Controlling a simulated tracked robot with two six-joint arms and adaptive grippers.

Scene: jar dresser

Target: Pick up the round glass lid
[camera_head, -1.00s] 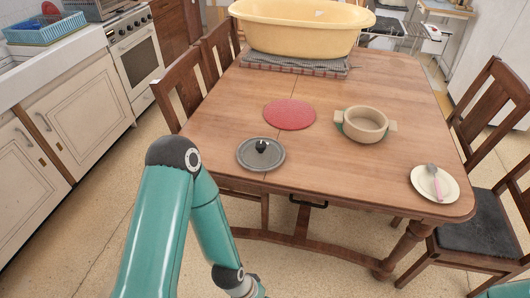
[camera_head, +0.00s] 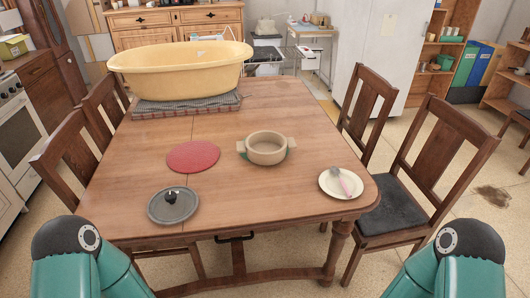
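The round glass lid (camera_head: 173,206) lies flat near the front left corner of the wooden table (camera_head: 240,203). It is grey with a small black knob on top. It lies apart from the beige two-handled pot (camera_head: 266,148), which stands open on a green mat to the right and farther back. Only the teal upper parts of my two arms show at the bottom left and bottom right. Both of my grippers are outside the picture.
A red round mat (camera_head: 193,157) lies behind the lid. A plate (camera_head: 341,183) with a spoon is at the right corner. A large yellow tub (camera_head: 180,70) stands on a checked cloth at the back. Wooden chairs flank the table. The table's front middle is clear.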

